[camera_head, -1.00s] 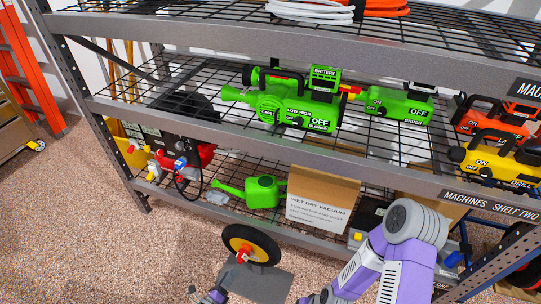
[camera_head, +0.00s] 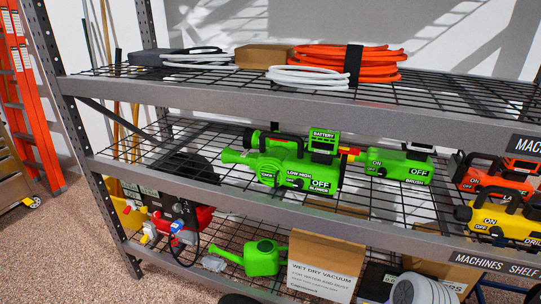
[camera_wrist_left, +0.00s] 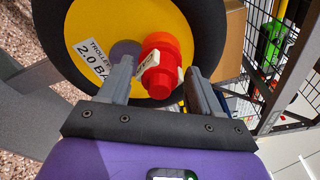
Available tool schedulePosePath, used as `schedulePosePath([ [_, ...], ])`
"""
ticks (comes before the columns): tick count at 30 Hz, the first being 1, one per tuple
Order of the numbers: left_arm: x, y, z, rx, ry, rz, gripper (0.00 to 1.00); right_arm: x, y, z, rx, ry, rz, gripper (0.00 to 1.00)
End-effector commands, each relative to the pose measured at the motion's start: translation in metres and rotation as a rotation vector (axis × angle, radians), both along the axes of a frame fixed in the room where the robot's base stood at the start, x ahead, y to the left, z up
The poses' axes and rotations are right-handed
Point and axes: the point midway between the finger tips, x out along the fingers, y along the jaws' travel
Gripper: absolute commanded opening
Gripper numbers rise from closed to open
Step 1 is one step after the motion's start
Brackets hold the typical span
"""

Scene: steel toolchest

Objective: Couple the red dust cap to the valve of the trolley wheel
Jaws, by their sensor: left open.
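In the left wrist view, the trolley wheel has a yellow hub (camera_wrist_left: 95,22) and a black tyre (camera_wrist_left: 212,35). A white label on the hub reads "TROLLEY" and "2.0 BA". The red dust cap (camera_wrist_left: 160,72), with a white tag on its side, appears between the fingers of my left gripper (camera_wrist_left: 163,84), in front of the hub. The fingers are open, with a gap visible on the right of the cap. I cannot tell whether the cap touches the valve, which is hidden. A round purple-grey part (camera_wrist_left: 125,53) shows beside the cap. My right gripper is out of view.
The steel shelf rack (camera_head: 250,191) holds a green blower (camera_head: 295,168), a green watering can (camera_head: 259,259) and a vacuum box (camera_head: 324,268). Rack posts and wire shelving (camera_wrist_left: 262,50) stand close on the right in the wrist view. An orange ladder (camera_head: 32,120) stands at left.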

Motion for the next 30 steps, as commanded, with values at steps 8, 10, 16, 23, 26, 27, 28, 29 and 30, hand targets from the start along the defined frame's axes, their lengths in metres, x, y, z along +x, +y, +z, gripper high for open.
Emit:
schedulePosePath([
  [8,-0.0002,0.0002,-0.0001,0.0,0.0,0.0,0.29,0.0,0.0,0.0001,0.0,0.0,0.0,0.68],
  [10,-0.0003,0.0001,0.0,0.0,0.0,0.0,0.18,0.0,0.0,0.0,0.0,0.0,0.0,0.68],
  [16,-0.0002,0.0001,0.0,0.0,0.0,0.0,0.0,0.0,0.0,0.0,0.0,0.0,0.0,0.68],
  [23,0.0011,-0.0004,-0.0002,0.0,-0.001,0.0,0.0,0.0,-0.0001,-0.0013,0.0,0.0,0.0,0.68],
  [26,0.0022,-0.0008,-0.0002,0.0,0.0,0.0,0.0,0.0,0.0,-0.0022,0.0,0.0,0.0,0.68],
  [27,0.0026,-0.0009,0.0,0.0,0.0,0.0,0.0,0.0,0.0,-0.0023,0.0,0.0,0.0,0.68],
  [28,0.0028,-0.0011,-0.0001,0.0,0.0,0.0,0.0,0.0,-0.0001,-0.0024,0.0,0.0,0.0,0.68],
  [29,0.003,-0.0011,0.0001,0.0,0.0,0.0,0.0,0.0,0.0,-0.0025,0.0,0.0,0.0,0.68],
  [30,0.0032,-0.0011,0.0002,0.0,0.0,0.0,0.0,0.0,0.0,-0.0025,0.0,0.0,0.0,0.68],
])
